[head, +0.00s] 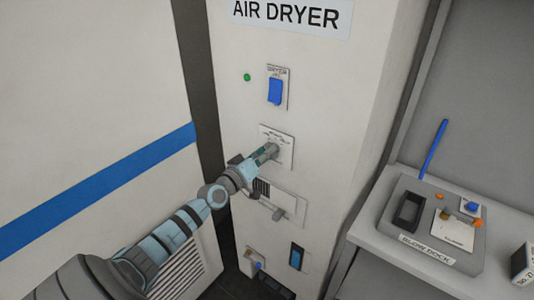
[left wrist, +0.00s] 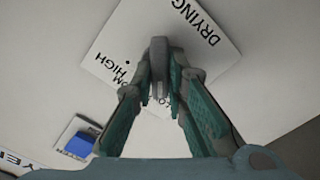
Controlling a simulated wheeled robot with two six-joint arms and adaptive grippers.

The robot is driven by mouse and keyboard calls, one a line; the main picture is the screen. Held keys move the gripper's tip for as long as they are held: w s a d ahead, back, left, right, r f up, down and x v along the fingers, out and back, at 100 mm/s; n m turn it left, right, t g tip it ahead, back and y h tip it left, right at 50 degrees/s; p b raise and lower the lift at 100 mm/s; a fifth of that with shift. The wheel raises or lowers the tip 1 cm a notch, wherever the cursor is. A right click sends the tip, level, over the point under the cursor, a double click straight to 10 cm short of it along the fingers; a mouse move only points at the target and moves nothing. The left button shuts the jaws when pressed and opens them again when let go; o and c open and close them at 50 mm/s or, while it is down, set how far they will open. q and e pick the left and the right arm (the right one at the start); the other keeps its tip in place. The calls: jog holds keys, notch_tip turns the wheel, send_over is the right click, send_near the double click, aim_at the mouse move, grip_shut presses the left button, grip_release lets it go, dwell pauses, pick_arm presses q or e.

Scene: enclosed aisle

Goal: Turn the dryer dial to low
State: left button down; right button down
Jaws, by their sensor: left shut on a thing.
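The air dryer (head: 232,38) is a tall pale cabinet. Its dial plate (head: 287,158) is white and sits mid-height on the front; it also shows in the left wrist view (left wrist: 205,60), tilted, with "DRYING" and "HIGH" readable. The grey dial (left wrist: 158,48) stands out from the plate. My left gripper (head: 271,150) is at the plate, and its two fingers (left wrist: 160,82) are shut on the dial from both sides. The fingers hide part of the dial and some labels, so I cannot tell its setting. My right gripper is not in view.
A blue switch (head: 275,91) and green light (head: 247,77) are above the dial. A blue-striped wall panel (head: 95,190) is at left.

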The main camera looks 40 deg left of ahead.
pick_arm(q)
jog(key=shift+n, duration=0.4)
jog(key=c, duration=1.6)
grip_release()
jog(key=shift+w, duration=0.1)
